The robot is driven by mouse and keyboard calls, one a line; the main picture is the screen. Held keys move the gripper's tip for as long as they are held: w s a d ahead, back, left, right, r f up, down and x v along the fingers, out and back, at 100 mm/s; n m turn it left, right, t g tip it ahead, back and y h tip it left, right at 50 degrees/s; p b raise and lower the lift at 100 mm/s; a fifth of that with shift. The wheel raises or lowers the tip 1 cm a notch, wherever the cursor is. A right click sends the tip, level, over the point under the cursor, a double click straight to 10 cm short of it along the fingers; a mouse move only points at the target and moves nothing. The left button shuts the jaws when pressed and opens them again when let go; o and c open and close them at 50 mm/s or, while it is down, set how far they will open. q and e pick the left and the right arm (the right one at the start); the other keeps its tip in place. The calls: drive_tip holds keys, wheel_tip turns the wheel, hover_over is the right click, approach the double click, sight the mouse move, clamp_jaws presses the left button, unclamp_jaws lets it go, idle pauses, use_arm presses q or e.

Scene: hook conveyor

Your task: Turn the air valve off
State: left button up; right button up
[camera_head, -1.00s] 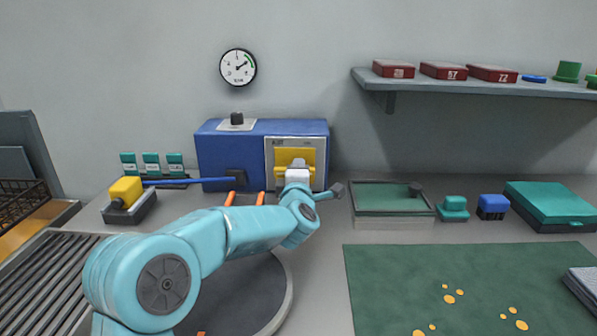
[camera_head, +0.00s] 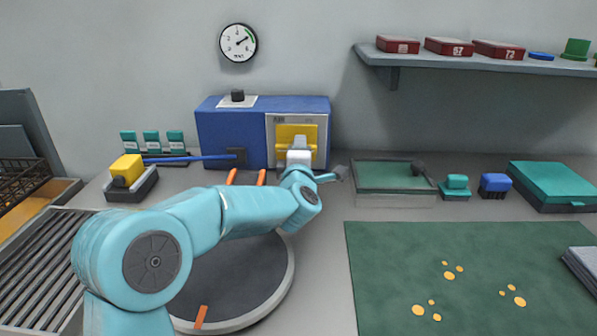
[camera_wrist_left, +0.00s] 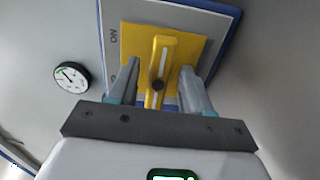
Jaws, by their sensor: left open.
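The air valve is a yellow lever (camera_wrist_left: 158,70) on a yellow square plate (camera_wrist_left: 190,45), mounted in a pale panel on the front of a blue box (camera_head: 222,130). In the wrist view the lever lies nearly along the view, with a dark pivot knob. The lettering "ON" shows on the panel beside the plate. My left gripper (camera_wrist_left: 160,78) is open, with one finger on each side of the lever; gaps show between fingers and lever. In the head view my left gripper (camera_head: 298,143) is in front of the yellow plate and partly hides the lever. My right gripper is not in view.
A round gauge (camera_head: 238,43) hangs on the wall above the box. A blue pipe (camera_head: 190,156) runs left from the box to a yellow block (camera_head: 126,169). A glass-topped tray (camera_head: 395,177) stands right of my arm. A shelf (camera_head: 470,62) hangs at upper right.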

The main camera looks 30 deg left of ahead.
use_arm(q)
drive_tip(key=v, duration=1.3)
drive_tip(key=shift+s+d, duration=0.1)
drive_tip(key=shift+s, duration=0.2)
drive_tip(key=shift+s+d, duration=0.2)
drive_tip(key=shift+s, duration=0.2)
